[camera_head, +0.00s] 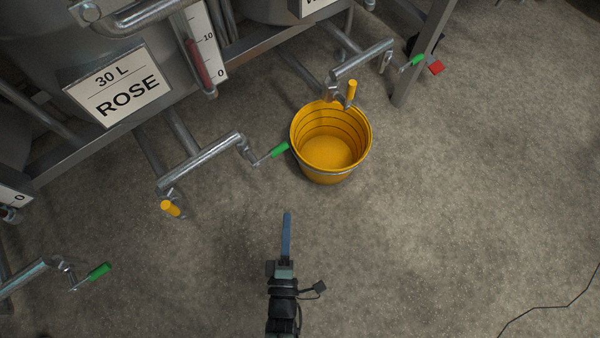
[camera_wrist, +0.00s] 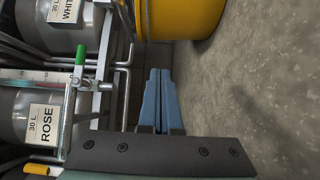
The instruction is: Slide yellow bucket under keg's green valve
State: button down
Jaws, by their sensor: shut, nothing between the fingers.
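The yellow bucket (camera_head: 330,155) stands upright and open on the floor, and it looks empty. A green-handled valve (camera_head: 279,149) ends just left of the bucket's rim in the head view. It belongs to the pipe below the keg labelled ROSE (camera_head: 120,85). A yellow-handled valve (camera_head: 351,91) overlaps the bucket's back rim; contact cannot be told. My gripper (camera_head: 287,214) is shut and empty, with its blue fingers pointing toward the bucket from its lower left, apart from it. The fingers also show in the wrist view (camera_wrist: 159,72).
Another green-handled valve (camera_head: 416,61) sits farther right, near a rack leg (camera_head: 420,60) and a red object (camera_head: 436,67). Yellow (camera_head: 170,208) and green (camera_head: 98,271) handles stick out at left. A dark cable (camera_head: 550,307) lies lower right. Floor right of the bucket is clear.

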jog(key=b, duration=0.5)
send_near(301, 162)
jog(key=w, duration=0.5)
jog(key=shift+w+d+f, duration=0.15)
jog(key=shift+w+f, duration=0.05)
jog(key=shift+w, duration=0.4)
